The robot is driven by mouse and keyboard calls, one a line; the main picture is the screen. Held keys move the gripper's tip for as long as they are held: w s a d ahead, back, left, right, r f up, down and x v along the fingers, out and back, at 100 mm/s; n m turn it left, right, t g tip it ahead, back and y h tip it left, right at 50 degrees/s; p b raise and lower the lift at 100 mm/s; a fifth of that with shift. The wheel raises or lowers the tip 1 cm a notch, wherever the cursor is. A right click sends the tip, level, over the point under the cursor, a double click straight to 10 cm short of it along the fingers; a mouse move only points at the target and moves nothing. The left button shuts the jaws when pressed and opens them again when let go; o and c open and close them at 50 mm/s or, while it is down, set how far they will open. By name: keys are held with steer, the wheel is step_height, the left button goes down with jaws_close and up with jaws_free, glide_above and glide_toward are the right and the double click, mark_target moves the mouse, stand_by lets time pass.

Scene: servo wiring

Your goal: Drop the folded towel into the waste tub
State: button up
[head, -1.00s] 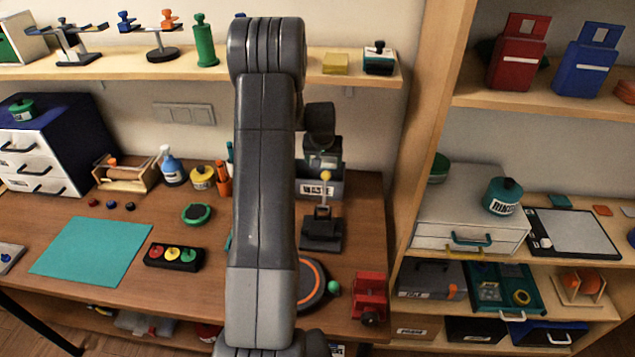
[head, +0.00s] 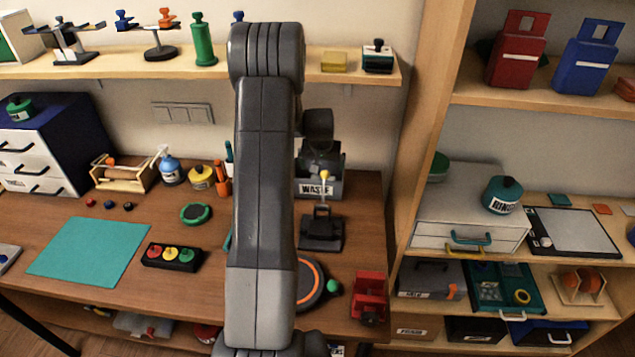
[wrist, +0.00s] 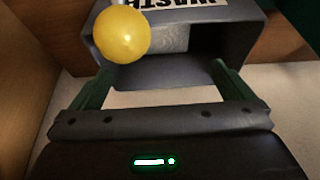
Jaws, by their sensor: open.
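The waste tub (head: 328,188) is a dark grey bin labelled WASTE at the back of the desk. In the wrist view its dark wall (wrist: 215,12) and open mouth lie just beyond my fingers. My gripper (wrist: 160,85) is open, its two green fingers wide apart with nothing between them. In the head view my arm hides most of the gripper, which is over the tub. A pale grey patch (wrist: 172,38) shows inside the tub; it may be the folded towel, but I cannot tell for certain. No towel is clear elsewhere.
Orange pens (head: 222,180) stand left of my arm. A red vise-like block (head: 370,295) sits at the front right.

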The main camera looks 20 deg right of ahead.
steer(key=b+v, duration=0.2)
steer(key=v, duration=0.5)
steer(key=shift+r, duration=0.15)
steer(key=p+x, duration=0.2)
steer(key=x, duration=0.5)
steer(key=shift+r+p, duration=0.5)
steer(key=shift+r, duration=1.65)
steer(key=shift+f, duration=0.1)
